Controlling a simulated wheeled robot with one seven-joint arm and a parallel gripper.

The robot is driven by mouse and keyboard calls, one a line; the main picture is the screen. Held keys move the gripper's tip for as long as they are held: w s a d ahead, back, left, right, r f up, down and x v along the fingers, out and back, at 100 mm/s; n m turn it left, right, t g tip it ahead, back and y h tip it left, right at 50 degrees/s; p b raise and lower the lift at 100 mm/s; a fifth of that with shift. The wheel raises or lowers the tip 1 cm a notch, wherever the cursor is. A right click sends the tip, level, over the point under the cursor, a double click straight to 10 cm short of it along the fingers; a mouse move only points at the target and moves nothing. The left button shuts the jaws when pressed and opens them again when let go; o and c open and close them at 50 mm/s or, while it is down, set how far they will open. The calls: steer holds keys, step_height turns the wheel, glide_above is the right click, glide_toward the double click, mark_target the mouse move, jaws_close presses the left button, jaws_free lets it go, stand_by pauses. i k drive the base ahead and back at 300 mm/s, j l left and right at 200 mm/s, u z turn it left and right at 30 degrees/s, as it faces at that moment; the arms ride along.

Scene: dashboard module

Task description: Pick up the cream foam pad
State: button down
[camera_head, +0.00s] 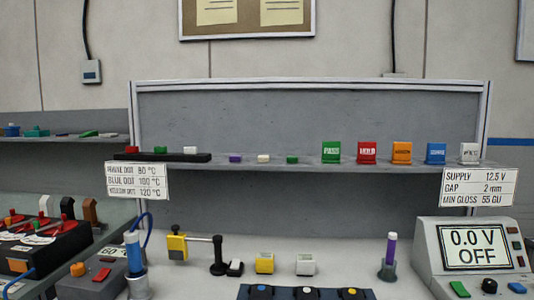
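A small cream pad (263,158) lies on the grey shelf, left of the middle, between a purple pad (235,158) and a green pad (292,159). It looks like the cream foam pad, though it is too small for its material to be certain. It stands apart from its neighbours with nothing on top of it. My gripper is not in view.
A black rack (175,156) and several coloured labelled blocks (367,152) flank the pads on the shelf.

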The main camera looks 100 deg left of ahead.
mark_target(261, 159)
steer(key=u, duration=2.6)
